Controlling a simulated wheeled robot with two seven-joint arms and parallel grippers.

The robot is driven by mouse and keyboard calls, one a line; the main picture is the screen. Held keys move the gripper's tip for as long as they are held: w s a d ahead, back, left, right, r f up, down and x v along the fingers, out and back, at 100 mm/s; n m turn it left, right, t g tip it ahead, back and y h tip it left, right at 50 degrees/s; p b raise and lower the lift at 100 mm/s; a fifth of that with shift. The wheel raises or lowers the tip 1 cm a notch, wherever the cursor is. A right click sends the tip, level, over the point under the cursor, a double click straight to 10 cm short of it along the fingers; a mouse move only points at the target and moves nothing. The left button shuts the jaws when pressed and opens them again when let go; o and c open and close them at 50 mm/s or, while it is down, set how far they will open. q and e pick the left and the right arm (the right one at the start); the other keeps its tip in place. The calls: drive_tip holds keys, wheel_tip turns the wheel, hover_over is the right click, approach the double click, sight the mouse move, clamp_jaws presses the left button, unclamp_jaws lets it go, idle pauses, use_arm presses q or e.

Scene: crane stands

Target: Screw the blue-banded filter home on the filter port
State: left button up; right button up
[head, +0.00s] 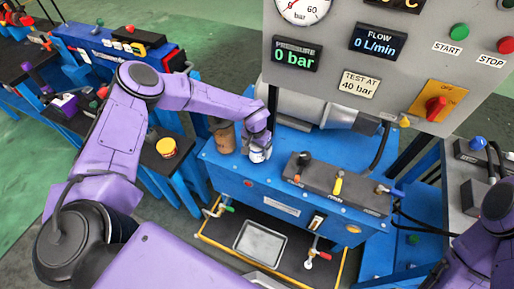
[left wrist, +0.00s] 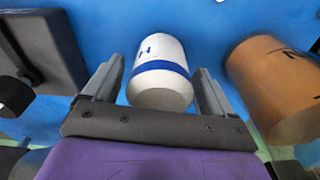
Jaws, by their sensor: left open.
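The blue-banded filter (left wrist: 160,75) is a white cylinder with a blue band and a dark letter. In the left wrist view it stands between the two fingers of my left gripper (left wrist: 158,92), with a gap visible at each side. In the head view the filter (head: 257,155) shows just below my left gripper (head: 258,143) on top of the blue bench unit (head: 225,172). My left gripper is open around it. The filter port is not visible; I cannot tell how the filter is seated. My right arm shows at the right edge, but its gripper is out of view.
A brown cylinder (left wrist: 285,85) stands close beside the filter; it shows in the head view (head: 224,137). A dark valve block (head: 335,184) with coloured levers sits to the right. The grey control panel (head: 340,50) rises behind. A grey tray (head: 260,241) lies below the unit.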

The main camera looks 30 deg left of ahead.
use_arm(q)
drive_tip(key=n+b, duration=0.1)
drive_tip(key=n, duration=0.9)
drive_tip(key=shift+y+b, duration=0.3)
drive_tip(key=shift+b, duration=0.1)
drive_tip(key=shift+f+n, duration=0.15)
drive_tip(key=shift+n, duration=0.85)
drive_tip(key=n+b, duration=0.1)
drive_tip(key=n, duration=0.1)
drive_tip(key=shift+n, duration=0.4)
drive_tip(key=n+b, duration=0.1)
drive_tip(key=n, duration=0.3)
drive_tip(key=shift+g, duration=0.4)
drive_tip(key=shift+n, duration=0.6)
drive_tip(key=n+b, duration=0.1)
drive_tip(key=n, duration=0.1)
drive_tip(key=shift+n, duration=1.7)
